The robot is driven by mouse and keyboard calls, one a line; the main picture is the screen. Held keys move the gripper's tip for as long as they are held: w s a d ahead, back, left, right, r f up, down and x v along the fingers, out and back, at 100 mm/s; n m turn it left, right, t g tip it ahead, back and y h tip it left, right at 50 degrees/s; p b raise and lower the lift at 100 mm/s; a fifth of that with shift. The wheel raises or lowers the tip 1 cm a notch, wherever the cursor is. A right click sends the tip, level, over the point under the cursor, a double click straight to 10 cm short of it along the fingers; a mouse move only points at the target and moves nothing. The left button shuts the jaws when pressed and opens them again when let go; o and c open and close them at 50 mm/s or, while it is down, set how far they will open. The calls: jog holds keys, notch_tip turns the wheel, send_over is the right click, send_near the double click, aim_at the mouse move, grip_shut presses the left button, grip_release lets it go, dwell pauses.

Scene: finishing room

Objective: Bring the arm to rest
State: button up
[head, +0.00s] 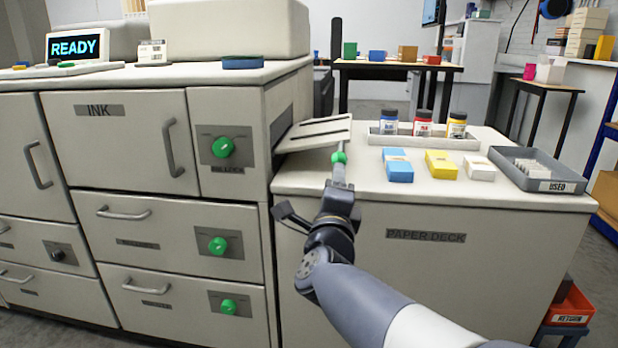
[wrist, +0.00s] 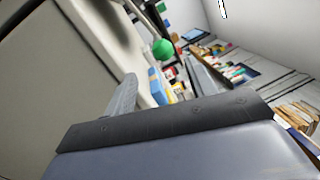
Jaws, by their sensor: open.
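My arm reaches forward from the lower right in the head view. A green ball knob (head: 339,157) shows just above the gripper in the picture. In the wrist view the green knob (wrist: 163,47) is beyond a grey finger (wrist: 122,97), with a visible gap. The gripper is open and nothing shows between its fingers. The other finger is hard to make out.
The printer (head: 150,200) with green dials stands left, its screen (head: 75,46) reading READY. A slanted tray (head: 315,133) juts out by the knob. Ink bottles (head: 423,123), coloured boxes (head: 398,170) and a grey USED tray (head: 540,169) stand on the deck. An orange bin (head: 572,308) is lower right.

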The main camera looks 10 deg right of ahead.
aim_at(336, 159)
jog(key=b+x, duration=0.2)
jog(key=x, duration=0.8)
jog(key=shift+w+d, duration=0.1)
jog(key=shift+w, duration=0.2)
jog(key=shift+r, duration=0.25)
jog(key=shift+s, duration=0.1)
